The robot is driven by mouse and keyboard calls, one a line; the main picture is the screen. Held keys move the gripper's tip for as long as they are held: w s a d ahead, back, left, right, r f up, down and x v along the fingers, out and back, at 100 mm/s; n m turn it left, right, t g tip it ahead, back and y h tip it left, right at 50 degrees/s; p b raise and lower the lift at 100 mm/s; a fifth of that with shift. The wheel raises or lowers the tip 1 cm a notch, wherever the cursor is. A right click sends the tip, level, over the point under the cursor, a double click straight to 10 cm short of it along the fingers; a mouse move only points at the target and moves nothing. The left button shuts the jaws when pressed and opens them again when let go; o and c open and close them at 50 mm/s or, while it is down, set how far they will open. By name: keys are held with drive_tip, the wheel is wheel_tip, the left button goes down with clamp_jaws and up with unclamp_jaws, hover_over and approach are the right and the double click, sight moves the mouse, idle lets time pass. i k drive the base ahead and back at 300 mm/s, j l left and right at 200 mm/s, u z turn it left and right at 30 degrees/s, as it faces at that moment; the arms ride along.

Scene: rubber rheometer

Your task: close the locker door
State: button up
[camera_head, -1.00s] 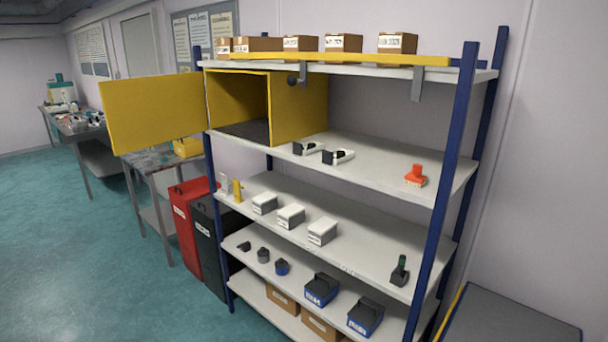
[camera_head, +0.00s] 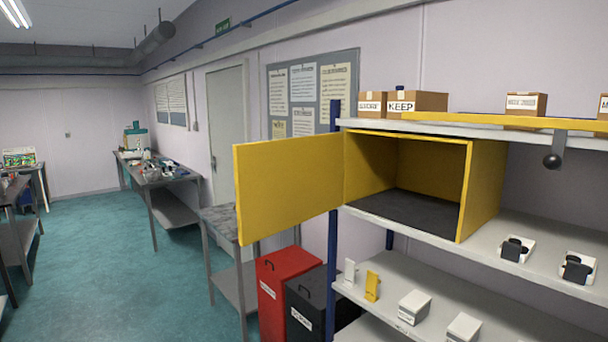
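The yellow locker (camera_head: 484,186) sits on the upper shelf of the rack, with a dark floor and nothing seen inside. Its yellow door (camera_head: 290,186) stands wide open, swung out to the left from the locker's left edge. The door's flat face is toward me, and no handle shows on it. My gripper is not in view.
The shelf rack (camera_head: 445,253) holds small boxes and devices. A dark ball on a bracket (camera_head: 552,160) hangs right of the locker. Red (camera_head: 283,270) and black (camera_head: 304,310) bins stand below the door. A workbench (camera_head: 222,222) is behind it. The floor at left is clear.

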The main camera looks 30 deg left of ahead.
sight(280, 184)
drive_tip(key=i+j, duration=0.15)
drive_tip(key=j, duration=0.35)
drive_tip(key=i+j+z, duration=0.1)
drive_tip(key=j, duration=0.4)
drive_tip(key=i+j, duration=0.15)
drive_tip(key=j, duration=0.35)
drive_tip(key=i+j+z, duration=0.15)
drive_tip(key=j, duration=0.35)
drive_tip(key=i+j, duration=0.1)
drive_tip(key=j, duration=0.4)
drive_tip(key=i+j, duration=0.1)
drive_tip(key=j, duration=0.35)
drive_tip(key=i+j, duration=0.15)
drive_tip(key=j, duration=0.35)
